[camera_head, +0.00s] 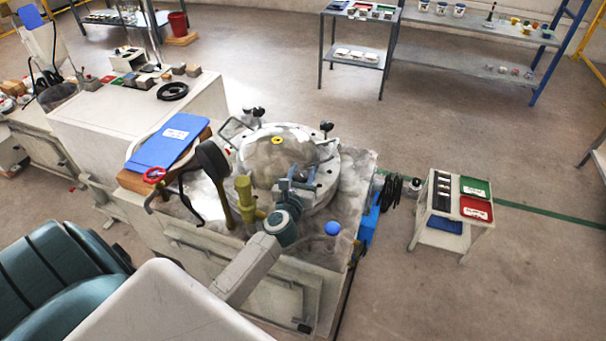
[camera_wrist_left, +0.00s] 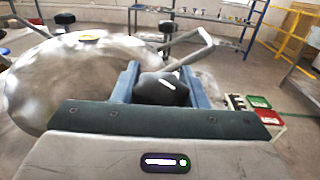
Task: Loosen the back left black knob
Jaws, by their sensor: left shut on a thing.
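A round machine with a pale disc lid (camera_head: 283,155) stands on the bench. Black knobs (camera_head: 258,112) stand at its back left rim, and another black knob (camera_head: 326,127) stands at its back right. My left gripper (camera_head: 299,184) is at the front right part of the rim, away from those back knobs in the head view. In the left wrist view its blue fingers (camera_wrist_left: 161,86) are shut on a black knob (camera_wrist_left: 162,88), one finger on each side. Two other black knobs (camera_wrist_left: 65,18) (camera_wrist_left: 167,27) stand free beyond. The held knob's stem is hidden.
An olive upright post (camera_head: 245,195) stands just left of my wrist. A blue ball (camera_head: 332,228) lies on the bench to the right. A blue clipboard (camera_head: 168,140) lies at the left. A small cart with red and green trays (camera_head: 476,208) stands at right.

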